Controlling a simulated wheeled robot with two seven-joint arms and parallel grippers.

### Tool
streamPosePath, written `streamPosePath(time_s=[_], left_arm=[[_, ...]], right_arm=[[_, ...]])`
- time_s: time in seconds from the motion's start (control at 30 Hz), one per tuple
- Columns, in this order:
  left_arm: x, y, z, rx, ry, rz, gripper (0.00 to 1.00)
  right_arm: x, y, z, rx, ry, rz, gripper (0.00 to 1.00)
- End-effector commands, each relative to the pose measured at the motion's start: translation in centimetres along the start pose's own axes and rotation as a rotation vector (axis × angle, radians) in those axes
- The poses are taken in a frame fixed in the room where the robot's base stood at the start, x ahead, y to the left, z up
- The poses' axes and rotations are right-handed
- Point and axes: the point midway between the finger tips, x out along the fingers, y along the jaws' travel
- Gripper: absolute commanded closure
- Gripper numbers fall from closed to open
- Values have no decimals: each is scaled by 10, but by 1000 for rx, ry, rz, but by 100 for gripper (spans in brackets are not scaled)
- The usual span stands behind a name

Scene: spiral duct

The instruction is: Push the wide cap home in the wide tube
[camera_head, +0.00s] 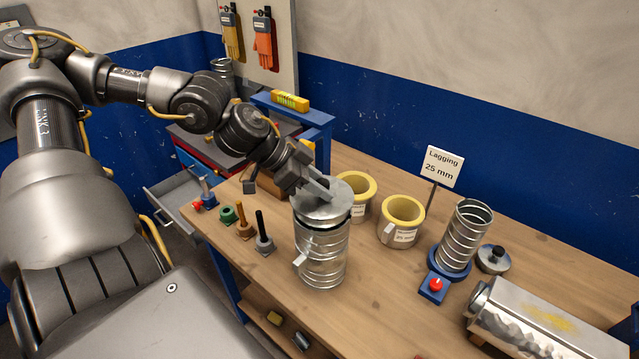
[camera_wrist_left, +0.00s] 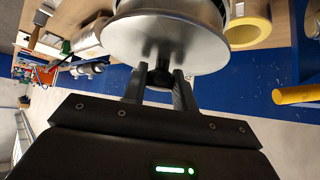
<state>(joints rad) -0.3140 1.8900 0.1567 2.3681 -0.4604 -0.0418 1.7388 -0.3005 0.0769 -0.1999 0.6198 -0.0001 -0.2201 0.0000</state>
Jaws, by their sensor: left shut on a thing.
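The wide tube (camera_head: 322,262), a ribbed metal duct with a small side tab, stands upright on the bench. The wide cap (camera_head: 332,208), a flat grey metal disc, covers its top; I cannot tell how deep the cap sits. My left gripper (camera_head: 314,190) reaches down onto the cap from the upper left. In the left wrist view, its two fingers (camera_wrist_left: 160,88) are shut on the dark knob in the middle of the cap (camera_wrist_left: 165,42). The tube is mostly hidden behind the cap there. My right gripper is not in view.
Two yellow-lined pots (camera_head: 402,212) stand close right of the tube. A narrower duct (camera_head: 466,236) on a blue stand, a small cap (camera_head: 493,259) and a metal box (camera_head: 535,322) lie farther right. Several pegs (camera_head: 263,240) stand to the left. The bench front right of the tube is clear.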

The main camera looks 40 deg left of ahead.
Motion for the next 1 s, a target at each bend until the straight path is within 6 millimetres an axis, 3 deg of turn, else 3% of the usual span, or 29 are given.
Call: streamPosePath(time_s=[1.0], left_arm=[[19,0,19,0,0,0,100]], right_arm=[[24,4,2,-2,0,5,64]])
